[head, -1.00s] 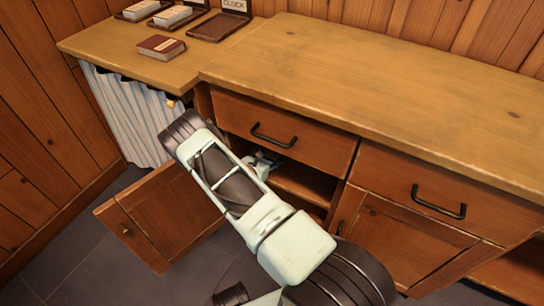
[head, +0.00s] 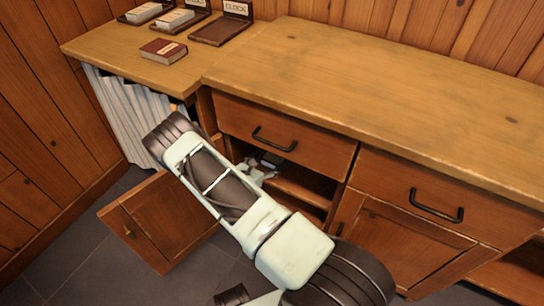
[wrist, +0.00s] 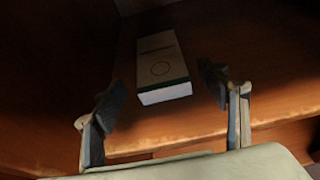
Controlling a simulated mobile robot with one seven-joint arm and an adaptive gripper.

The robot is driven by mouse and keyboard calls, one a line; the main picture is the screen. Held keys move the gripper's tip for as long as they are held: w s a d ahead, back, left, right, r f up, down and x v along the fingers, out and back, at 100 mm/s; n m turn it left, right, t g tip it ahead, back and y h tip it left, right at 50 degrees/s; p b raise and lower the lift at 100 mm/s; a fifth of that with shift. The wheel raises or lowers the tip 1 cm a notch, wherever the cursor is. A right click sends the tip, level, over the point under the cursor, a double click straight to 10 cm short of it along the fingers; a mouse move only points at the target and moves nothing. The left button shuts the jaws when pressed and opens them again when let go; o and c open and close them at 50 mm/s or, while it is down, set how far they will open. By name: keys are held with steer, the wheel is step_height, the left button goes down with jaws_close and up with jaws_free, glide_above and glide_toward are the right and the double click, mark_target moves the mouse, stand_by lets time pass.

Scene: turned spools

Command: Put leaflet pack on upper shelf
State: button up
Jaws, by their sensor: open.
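The leaflet pack (wrist: 162,66) is a white box with a dark-edged end, a short line of print and a circle on its face. In the wrist view it lies on a wooden shelf board (wrist: 210,119) inside the cabinet, beyond and between my fingertips. My gripper (wrist: 163,92) is open, with a finger to each side of the pack's near end and visible gaps. In the head view my gripper (head: 262,168) is at the open cabinet below the left drawer, mostly hidden by my arm. The shelf edge (head: 297,190) shows to its right.
The open cabinet door (head: 165,215) stands out at the left of the opening. The closed drawer (head: 285,135) is just above. A dark red book (head: 163,49) and trays, one labelled clock (head: 220,30), are on the left counter. The long right countertop (head: 390,90) is clear.

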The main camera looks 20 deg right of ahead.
steer(key=p+v, duration=0.1)
steer(key=v, duration=0.6)
steer(key=shift+s+r, duration=0.1)
